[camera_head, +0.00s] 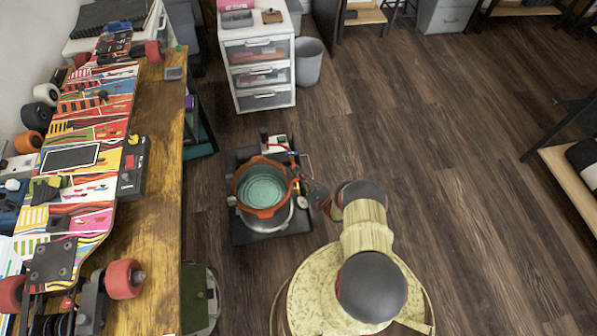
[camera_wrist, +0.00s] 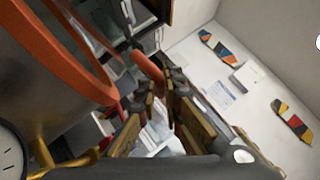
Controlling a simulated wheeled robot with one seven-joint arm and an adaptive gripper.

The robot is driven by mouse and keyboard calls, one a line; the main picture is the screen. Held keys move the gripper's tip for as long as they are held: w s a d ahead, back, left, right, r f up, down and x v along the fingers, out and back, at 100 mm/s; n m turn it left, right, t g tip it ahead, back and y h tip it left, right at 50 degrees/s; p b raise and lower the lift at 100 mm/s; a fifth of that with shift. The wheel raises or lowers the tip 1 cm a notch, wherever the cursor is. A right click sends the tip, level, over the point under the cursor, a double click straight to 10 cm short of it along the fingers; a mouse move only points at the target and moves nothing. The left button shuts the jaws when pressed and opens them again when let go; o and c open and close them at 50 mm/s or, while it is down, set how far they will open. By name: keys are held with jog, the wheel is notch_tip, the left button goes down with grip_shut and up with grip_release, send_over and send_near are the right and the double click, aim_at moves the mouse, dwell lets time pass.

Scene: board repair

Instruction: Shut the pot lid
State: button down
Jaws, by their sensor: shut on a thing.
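The pot (camera_head: 283,221) stands on a dark mat on the floor, with a silvery body. An orange-rimmed round part, apparently the lid (camera_head: 238,199), shows above it with a ridged teal inner face; how far it is tilted is unclear. In the wrist view, a curved orange rim (camera_wrist: 75,65) and dark grey wall fill the left. My gripper (camera_head: 309,189) is at the pot's right side. In the wrist view its fingers (camera_wrist: 163,88) are shut on an orange bar, likely the lid handle (camera_wrist: 147,64). The exact contact is partly hidden.
A round gauge (camera_wrist: 10,152) with brass fittings sits close by in the wrist view. A small device (camera_head: 277,142) with tubing stands behind the pot. A wooden bench (camera_head: 160,200) is left, a white drawer unit (camera_head: 230,35) behind.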

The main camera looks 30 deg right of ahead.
jog(key=shift+w+d+r, duration=0.1)
jog(key=shift+d, duration=0.1)
jog(key=c, duration=2.2)
grip_release()
jog(key=shift+a, duration=0.1)
jog(key=v, duration=0.7)
jog(key=shift+s, duration=0.25)
